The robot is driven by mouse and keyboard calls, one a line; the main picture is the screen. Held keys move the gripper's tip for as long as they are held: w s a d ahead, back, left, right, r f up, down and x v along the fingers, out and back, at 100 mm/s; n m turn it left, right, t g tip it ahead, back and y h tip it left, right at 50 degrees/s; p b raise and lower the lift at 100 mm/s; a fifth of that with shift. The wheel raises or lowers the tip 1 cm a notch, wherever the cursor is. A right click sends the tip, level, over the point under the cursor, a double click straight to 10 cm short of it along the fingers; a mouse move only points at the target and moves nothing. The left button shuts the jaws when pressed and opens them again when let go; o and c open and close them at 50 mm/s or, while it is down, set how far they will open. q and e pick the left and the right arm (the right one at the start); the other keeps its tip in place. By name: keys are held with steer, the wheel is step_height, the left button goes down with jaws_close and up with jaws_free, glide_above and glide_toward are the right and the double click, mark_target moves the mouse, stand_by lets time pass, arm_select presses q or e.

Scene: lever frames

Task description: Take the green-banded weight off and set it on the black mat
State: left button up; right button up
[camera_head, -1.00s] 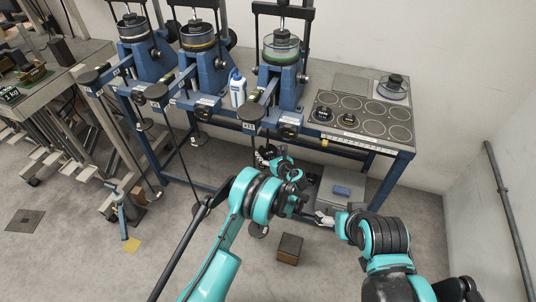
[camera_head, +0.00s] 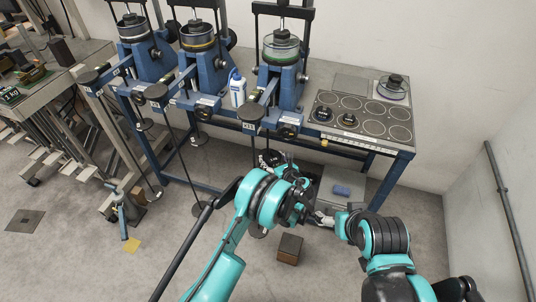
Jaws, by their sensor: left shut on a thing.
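My left gripper (camera_head: 268,158) is below the front edge of the bench, close to the lever end (camera_head: 250,115) of the third frame. It is shut on a small dark thing, mostly hidden by the fingers and wrist. I cannot make out a green band on it. A green band shows on the round cell (camera_head: 281,47) of the third lever frame. No weight with a green band can be told for sure. I cannot identify the black mat with certainty.
The blue bench carries three lever frames, a white bottle (camera_head: 237,90) and a plate with circles (camera_head: 376,122) holding several dark weights. A brown block (camera_head: 290,249) stands on the floor. A blue block (camera_head: 342,190) lies on a grey box. Hanging rods stand left of my gripper.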

mark_target(276, 164)
arm_select(q)
steer(key=shift+s+d, duration=0.4)
steer(key=shift+s, duration=0.35)
steer(key=shift+s+d, duration=0.35)
steer(key=shift+s, duration=0.35)
steer(key=shift+s, duration=0.1)
